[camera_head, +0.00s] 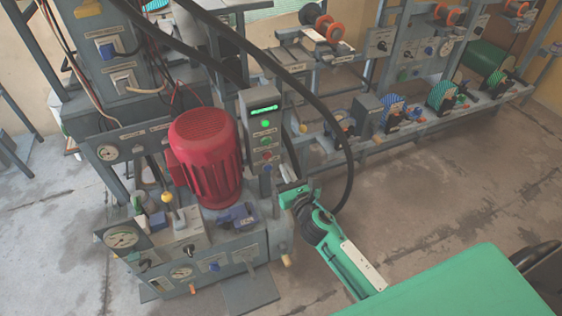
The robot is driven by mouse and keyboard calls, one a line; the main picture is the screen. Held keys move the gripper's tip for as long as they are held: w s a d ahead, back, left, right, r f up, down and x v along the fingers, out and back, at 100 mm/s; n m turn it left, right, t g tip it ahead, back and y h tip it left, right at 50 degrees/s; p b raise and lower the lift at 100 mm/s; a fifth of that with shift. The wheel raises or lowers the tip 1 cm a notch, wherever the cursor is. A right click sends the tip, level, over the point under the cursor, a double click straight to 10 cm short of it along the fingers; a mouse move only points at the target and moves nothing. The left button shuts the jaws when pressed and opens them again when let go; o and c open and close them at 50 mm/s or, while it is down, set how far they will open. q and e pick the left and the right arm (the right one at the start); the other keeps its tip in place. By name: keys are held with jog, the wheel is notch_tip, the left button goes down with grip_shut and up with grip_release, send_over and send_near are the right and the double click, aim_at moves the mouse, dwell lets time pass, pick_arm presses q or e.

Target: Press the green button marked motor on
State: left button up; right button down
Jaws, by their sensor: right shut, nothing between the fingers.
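A narrow grey control box (259,130) stands upright just right of the red motor. Its face carries a lit green display (264,108). Below it are a bright green round light or button (265,124), a darker green button (266,141) and a red button (267,156). The labels are too small to read, so I cannot tell which one is marked motor on. My right gripper (285,173) is shut and empty, to the lower right of the box's buttons and apart from the green ones. My left gripper is not in view.
The red motor (206,155) sits on the grey machine base (215,255) with gauges and levers. A thick black hose (325,110) arches close to the right of the box. A bench with coloured parts stands at the back right. The concrete floor (450,180) on the right is clear.

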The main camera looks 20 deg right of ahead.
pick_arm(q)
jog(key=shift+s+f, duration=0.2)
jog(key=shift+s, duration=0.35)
pick_arm(e)
jog(key=shift+s, duration=0.75)
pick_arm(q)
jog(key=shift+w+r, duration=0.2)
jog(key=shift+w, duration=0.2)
